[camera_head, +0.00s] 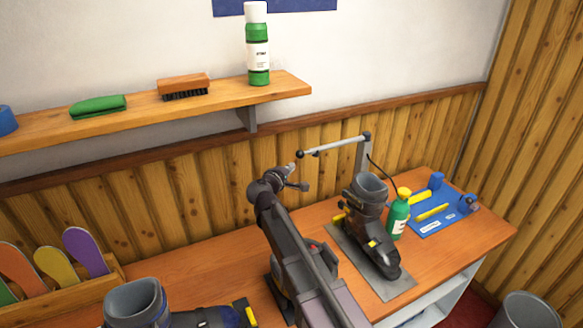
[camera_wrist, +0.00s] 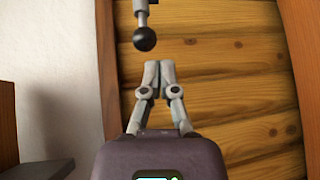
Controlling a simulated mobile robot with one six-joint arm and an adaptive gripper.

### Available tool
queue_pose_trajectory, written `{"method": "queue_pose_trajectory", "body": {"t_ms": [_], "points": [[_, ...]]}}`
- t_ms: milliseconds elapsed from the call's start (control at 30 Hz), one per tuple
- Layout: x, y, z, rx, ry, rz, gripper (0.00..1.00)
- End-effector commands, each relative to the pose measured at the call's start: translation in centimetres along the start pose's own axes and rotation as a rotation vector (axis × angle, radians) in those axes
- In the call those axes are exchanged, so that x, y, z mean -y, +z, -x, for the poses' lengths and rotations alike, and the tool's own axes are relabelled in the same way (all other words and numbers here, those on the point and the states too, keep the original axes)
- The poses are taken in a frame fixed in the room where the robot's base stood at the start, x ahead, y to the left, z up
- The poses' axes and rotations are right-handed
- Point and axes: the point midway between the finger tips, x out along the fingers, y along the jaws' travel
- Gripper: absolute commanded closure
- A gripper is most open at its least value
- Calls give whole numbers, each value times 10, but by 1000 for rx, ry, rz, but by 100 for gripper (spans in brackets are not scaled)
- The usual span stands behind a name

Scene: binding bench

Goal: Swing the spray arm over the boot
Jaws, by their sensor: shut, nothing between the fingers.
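The spray arm (camera_head: 335,145) is a light grey bar on top of a grey post (camera_head: 362,157), behind the boot (camera_head: 370,225). The bar points left, away from above the boot, and ends in a black ball knob. The dark grey boot stands upright on a grey plate (camera_head: 398,289) on the bench. My gripper (camera_head: 292,167) is just below and left of the knob, near the back wall. In the wrist view my gripper (camera_wrist: 159,66) has its fingertips together and empty. The black knob (camera_wrist: 145,39) is just beyond them, with a small visible gap.
A green spray bottle (camera_head: 398,216) with a yellow cap stands right of the boot, near a blue mat (camera_head: 450,228) with tools. Another boot (camera_head: 137,303) is at front left. A wall shelf (camera_head: 200,112) holds a green bottle (camera_head: 257,50) and brush (camera_head: 183,86).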

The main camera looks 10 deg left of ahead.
Motion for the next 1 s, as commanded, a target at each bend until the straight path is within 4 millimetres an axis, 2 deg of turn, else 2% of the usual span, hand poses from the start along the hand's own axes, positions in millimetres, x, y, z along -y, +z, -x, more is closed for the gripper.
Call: {"method": "queue_pose_trajectory", "body": {"t_ms": [33, 100, 233, 733, 1000], "points": [[6, -21, 2, -29, 33, 33, 100], [4, -39, 8, -60, 71, 70, 100], [2, -57, 16, -92, 113, 108, 100], [-1, -60, 16, -98, 121, 117, 100], [-3, -63, -3, -97, 121, 116, 100]]}}
